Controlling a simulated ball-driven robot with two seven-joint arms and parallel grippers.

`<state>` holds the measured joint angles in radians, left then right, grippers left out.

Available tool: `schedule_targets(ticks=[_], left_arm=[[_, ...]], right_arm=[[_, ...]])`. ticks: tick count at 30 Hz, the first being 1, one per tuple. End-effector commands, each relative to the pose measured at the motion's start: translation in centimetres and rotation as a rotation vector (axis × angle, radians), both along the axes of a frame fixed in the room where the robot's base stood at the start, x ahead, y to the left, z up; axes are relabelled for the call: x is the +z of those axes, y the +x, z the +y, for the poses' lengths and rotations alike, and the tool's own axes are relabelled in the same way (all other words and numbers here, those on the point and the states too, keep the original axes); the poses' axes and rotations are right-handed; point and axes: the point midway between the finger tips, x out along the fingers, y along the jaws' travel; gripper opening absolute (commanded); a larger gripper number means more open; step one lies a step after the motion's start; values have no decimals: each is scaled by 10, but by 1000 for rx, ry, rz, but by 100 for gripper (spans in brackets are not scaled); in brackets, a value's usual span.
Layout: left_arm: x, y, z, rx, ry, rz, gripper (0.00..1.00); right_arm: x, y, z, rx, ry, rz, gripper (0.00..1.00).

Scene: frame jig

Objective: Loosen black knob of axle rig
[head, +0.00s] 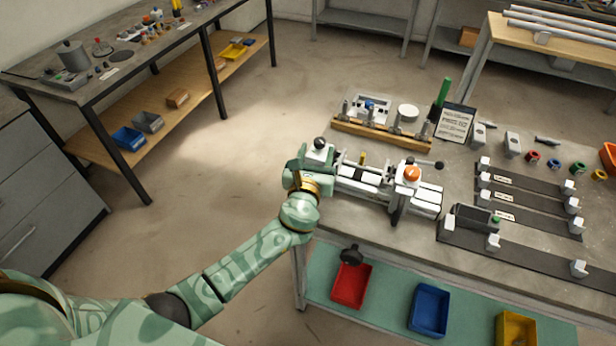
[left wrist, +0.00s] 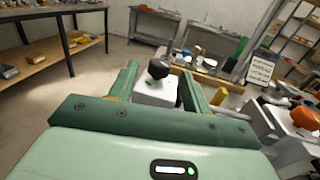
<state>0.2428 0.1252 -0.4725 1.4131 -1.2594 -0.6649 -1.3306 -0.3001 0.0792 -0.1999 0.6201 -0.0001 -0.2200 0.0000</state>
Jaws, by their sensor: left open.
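The axle rig (head: 362,190) sits at the near left edge of the grey bench, with white blocks and rails. Its black knob (head: 320,143) stands on a white block at the rig's left end. The knob also shows in the left wrist view (left wrist: 158,69), atop its white block (left wrist: 155,92). My left gripper (head: 308,163) is open at this block. In the wrist view its two green fingers stand either side of the block and knob, with visible gaps. An orange knob (head: 411,173) tops the rig's right block. My right gripper is not in view.
A wooden rack (head: 382,135) stands behind the rig, with a framed sheet (head: 455,123) at its right. Dark strips with white blocks (head: 530,205) lie to the right. Red (head: 351,287) and blue (head: 430,309) bins sit on the shelf below. Floor left of the bench is clear.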

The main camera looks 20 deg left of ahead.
Motion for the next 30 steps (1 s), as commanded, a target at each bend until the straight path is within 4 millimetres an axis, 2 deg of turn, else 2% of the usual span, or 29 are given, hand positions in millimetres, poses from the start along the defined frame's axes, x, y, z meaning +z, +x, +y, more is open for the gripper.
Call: schedule_targets(ticks=[1, 6, 12, 18, 26, 30], left_arm=[[2, -16, -2, -2, -1, 2, 48], [1, -62, -9, -2, -1, 3, 48], [-1, -99, -13, -1, 1, 2, 48], [0, -113, -15, -1, -1, 1, 48], [0, -113, -15, -1, -1, 0, 49], [-10, -115, -6, -17, -9, 12, 49]], right_arm=[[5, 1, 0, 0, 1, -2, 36], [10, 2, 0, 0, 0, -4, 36], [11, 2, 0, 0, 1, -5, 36], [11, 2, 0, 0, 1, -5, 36], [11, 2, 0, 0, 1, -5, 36], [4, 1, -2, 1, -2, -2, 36]])
